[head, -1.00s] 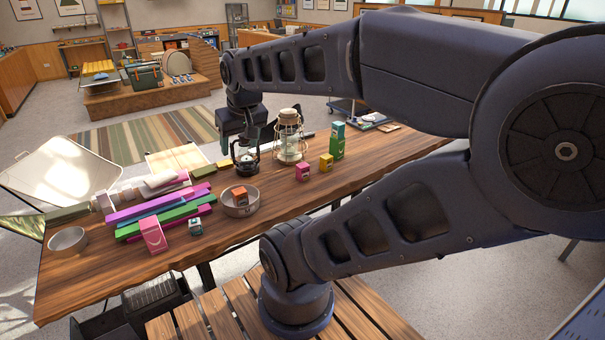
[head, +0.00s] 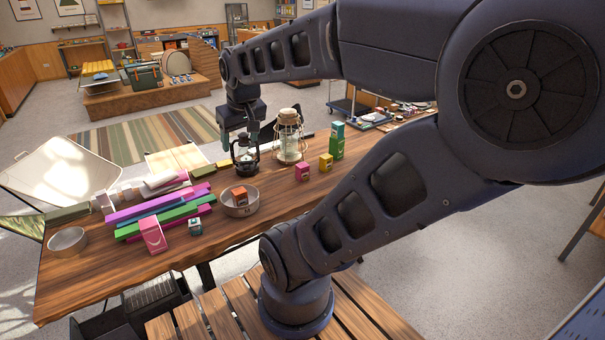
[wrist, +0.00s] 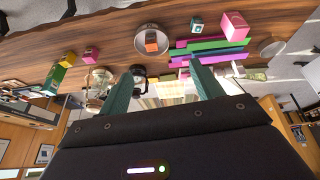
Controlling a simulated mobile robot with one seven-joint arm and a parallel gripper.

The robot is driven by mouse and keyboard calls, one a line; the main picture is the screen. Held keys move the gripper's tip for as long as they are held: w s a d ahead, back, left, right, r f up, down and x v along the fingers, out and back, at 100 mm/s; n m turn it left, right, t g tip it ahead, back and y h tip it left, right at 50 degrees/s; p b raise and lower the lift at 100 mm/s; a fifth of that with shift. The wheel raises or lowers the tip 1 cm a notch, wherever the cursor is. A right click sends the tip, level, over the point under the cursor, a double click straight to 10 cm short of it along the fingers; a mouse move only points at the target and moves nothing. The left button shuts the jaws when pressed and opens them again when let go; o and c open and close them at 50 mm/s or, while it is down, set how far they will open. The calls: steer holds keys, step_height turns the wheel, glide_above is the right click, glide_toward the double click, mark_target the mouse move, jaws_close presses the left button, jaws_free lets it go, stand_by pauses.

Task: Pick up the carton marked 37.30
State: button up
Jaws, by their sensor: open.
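Several cartons stand on the wooden table; no 37.30 marking is legible on any. In the head view they are a tall pink carton (head: 153,235), a small teal-and-white carton (head: 196,227), an orange carton (head: 240,196) inside a metal bowl (head: 241,209), a small pink carton (head: 302,172), a yellow carton (head: 326,163) and a green carton (head: 336,148) with a teal top part. My gripper (head: 240,134) is open above the far side of the table, by the black lantern. In the wrist view my gripper (wrist: 163,88) has nothing between its fingers.
A black lantern (head: 245,157) and a larger pale lantern (head: 290,140) stand close to my gripper. Pink, purple and green bars (head: 165,212) lie at left, near an empty bowl (head: 68,240). Bare table (head: 270,210) lies right of the orange carton's bowl.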

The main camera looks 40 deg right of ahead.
steer(key=w+d+f+n+g+h, duration=0.1)
steer(key=w+d+f+n, duration=0.3)
steer(key=w+d, duration=0.55)
steer(key=n+g+h, duration=0.3)
steer(key=n+g, duration=0.1)
steer(key=n, duration=0.9)
glide_toward(304, 171)
steer(key=w+f, duration=0.1)
steer(key=f, duration=0.1)
steer(key=shift+w+d+r+x, duration=0.1)
steer(key=shift+w+d+x, duration=0.1)
steer(key=shift+x, duration=1.5)
steer(key=shift+w+d+r+x, duration=0.1)
steer(key=shift+w+d+x, duration=0.15)
steer(key=shift+x, duration=1.45)
steer(key=shift+w+d+x, duration=0.15)
steer(key=shift+d+x, duration=0.05)
steer(key=shift+x, duration=1.55)
steer(key=c, duration=1.1)
steer(key=shift+r, duration=0.1)
steer(key=shift+c, duration=0.2)
